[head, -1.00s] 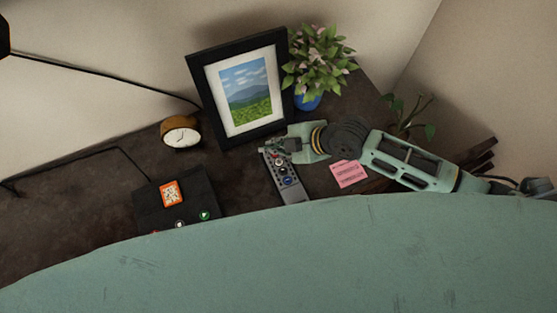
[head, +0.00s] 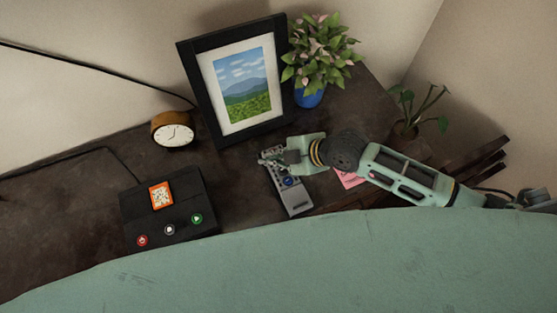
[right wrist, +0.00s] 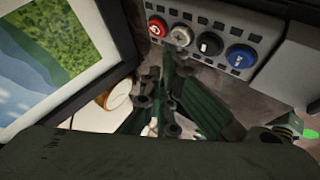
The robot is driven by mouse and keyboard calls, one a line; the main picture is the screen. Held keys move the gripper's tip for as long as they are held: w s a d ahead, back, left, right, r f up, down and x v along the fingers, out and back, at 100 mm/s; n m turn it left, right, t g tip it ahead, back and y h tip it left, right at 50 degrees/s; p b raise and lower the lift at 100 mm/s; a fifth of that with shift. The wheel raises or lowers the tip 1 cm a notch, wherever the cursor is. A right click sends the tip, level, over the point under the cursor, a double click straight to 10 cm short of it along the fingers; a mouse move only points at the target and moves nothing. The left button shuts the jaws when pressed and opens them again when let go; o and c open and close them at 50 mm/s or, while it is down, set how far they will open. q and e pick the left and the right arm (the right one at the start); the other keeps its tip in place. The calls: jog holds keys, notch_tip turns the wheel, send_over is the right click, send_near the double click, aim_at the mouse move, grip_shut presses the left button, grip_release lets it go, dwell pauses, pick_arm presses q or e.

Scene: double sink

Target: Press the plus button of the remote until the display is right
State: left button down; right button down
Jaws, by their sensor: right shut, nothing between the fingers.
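The grey remote (head: 295,201) lies on the dark desk in front of the picture frame. Its upper part is hidden by my right gripper (head: 266,161) in the head view. In the right wrist view the remote (right wrist: 266,20) shows a row of red, grey, black and blue buttons. My right gripper (right wrist: 172,62) is shut and empty, with its tips close to the grey button; I cannot tell whether they touch. A black box (head: 187,229) has an orange-framed display (head: 161,195), too small to read. My left gripper is not in view.
A picture frame (head: 193,83), a round clock (head: 173,131) and a blue plant pot (head: 310,95) stand behind the remote. A pink note (head: 350,180) lies partly under my right arm. The desk between the box and the remote is clear.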

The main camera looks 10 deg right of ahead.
dwell(1.1)
jog(key=shift+f, duration=0.1)
jog(key=shift+f, duration=0.35)
jog(key=shift+f+b, duration=0.5)
jog(key=shift+b, duration=0.1)
dwell(0.4)
dwell(0.4)
jog(key=shift+r+p, duration=0.85)
jog(key=shift+r, duration=0.1)
notch_tip(320, 180, up, 5)
jog(key=p, duration=0.4)
jog(key=shift+p, duration=0.3)
